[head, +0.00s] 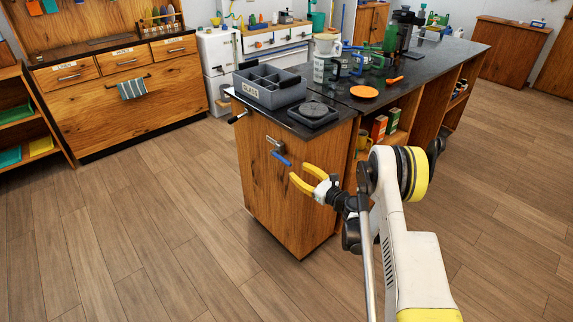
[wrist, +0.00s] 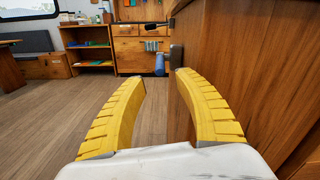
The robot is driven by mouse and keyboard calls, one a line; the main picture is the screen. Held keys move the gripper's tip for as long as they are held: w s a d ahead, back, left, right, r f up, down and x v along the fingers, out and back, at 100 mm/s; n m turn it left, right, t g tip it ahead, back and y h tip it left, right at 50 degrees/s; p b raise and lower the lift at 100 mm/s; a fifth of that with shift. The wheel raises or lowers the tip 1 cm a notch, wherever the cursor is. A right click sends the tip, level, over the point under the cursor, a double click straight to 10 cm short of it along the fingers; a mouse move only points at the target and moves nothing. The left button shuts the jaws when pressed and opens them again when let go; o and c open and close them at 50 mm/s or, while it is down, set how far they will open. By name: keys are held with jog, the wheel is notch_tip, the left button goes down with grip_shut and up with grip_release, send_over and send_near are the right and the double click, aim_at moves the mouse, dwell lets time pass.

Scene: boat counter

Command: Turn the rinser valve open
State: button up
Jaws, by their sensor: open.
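The rinser valve (head: 275,143) is a small metal fitting on the wooden end panel of the counter. Its blue lever (head: 282,159) slants down and to the right in the head view. In the wrist view the blue lever (wrist: 160,65) hangs beside the metal valve body (wrist: 176,56), beyond the fingertips. My gripper (head: 301,175) has yellow fingers, open and empty, just right of and below the lever in the head view. In the wrist view my gripper (wrist: 160,82) has the lever between and beyond its fingertips, apart from both.
A black handle (head: 238,117) juts from the same panel, up and left of the valve. A black rinser (head: 313,113) and a grey divided bin (head: 246,91) stand on the counter top. The panel (wrist: 240,70) is close on the wrist view's right; open floor (head: 140,220) lies left.

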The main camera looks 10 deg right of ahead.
aim_at(286, 161)
jog(key=b+x, duration=0.2)
jog(key=x, duration=0.5)
jog(key=shift+w+a, duration=0.1)
jog(key=shift+w, duration=0.15)
grip_shut()
